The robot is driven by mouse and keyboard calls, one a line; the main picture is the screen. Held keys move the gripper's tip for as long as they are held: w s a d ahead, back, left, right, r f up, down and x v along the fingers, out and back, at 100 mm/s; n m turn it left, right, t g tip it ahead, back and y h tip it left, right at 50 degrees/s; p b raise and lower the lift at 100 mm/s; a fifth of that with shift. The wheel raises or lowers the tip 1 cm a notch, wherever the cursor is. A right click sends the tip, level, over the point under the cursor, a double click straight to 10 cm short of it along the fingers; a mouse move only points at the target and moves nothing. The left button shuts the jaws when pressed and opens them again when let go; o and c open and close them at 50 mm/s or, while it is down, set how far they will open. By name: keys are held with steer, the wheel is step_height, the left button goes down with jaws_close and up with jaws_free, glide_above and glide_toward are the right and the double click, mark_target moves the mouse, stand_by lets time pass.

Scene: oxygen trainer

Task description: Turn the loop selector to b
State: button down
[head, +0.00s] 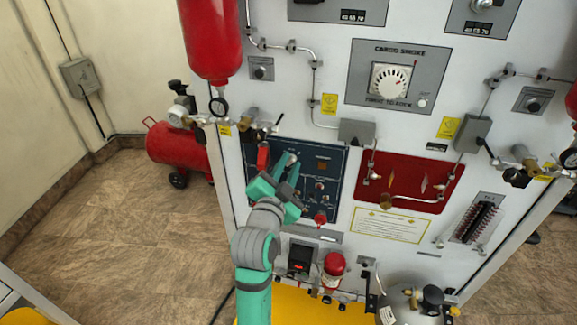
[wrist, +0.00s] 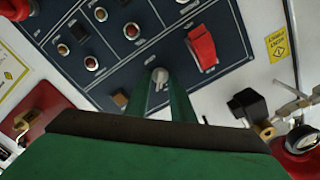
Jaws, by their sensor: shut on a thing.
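The loop selector appears to be a small light-grey knob (wrist: 159,76) on the dark blue panel (wrist: 120,84); its lettering is too small to read, so I cannot tell which position it points to. In the wrist view my gripper (wrist: 162,92) has its two green fingers on either side of this knob, shut on it. In the head view the blue panel (head: 327,158) is on the left of the white rack, and my gripper (head: 287,166) reaches its middle, covering part of it.
A red guarded switch (wrist: 202,46) sits beside the knob, with several small round indicators or buttons (wrist: 131,31) on the other side. A red panel with valves (head: 409,181) is to the right. A red cylinder (head: 209,40) hangs above left. Open floor (head: 110,220) lies left.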

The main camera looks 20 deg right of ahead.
steer(key=shift+r+m, duration=0.25)
steer(key=shift+m, duration=0.15)
steer(key=c, duration=1.9)
jaws_free()
steer(key=shift+f, duration=0.1)
steer(key=shift+s+a+f, duration=0.1)
steer(key=shift+s+a, duration=0.15)
steer(key=v, duration=1)
steer(key=shift+s, duration=0.1)
